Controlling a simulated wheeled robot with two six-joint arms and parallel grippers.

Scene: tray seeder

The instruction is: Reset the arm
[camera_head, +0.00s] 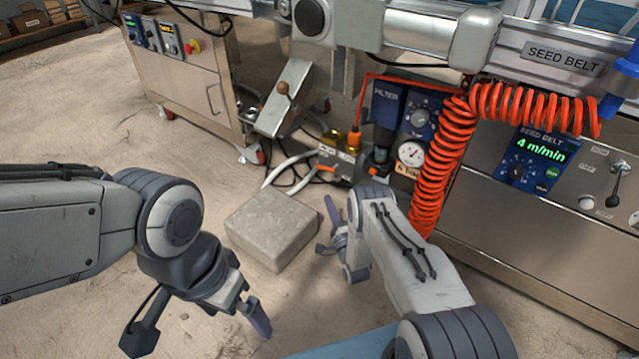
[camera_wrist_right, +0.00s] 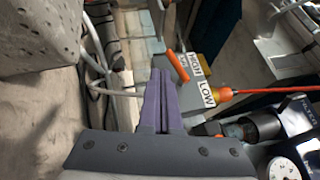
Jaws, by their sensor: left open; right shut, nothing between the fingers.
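My left gripper (camera_head: 198,326) is at the lower left of the head view, its two fingers spread wide apart over the floor, with nothing between them. My right gripper (camera_head: 329,228) is just right of the grey stone block (camera_head: 272,228), partly hidden behind its own wrist in the head view. In the right wrist view its purple-grey fingers (camera_wrist_right: 157,98) lie together, with nothing seen between them. Beyond the fingertips is a valve box (camera_wrist_right: 200,88) with HIGH and LOW labels and an orange lever (camera_wrist_right: 177,66). The fingers look apart from the lever.
The seed belt machine (camera_head: 560,58) fills the right, with a coiled orange hose (camera_head: 432,165) close to my right arm. A pressure gauge (camera_head: 411,153) sits beside the filter panel. A steel cabinet (camera_head: 190,75) stands at the back left. Open floor lies at the left.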

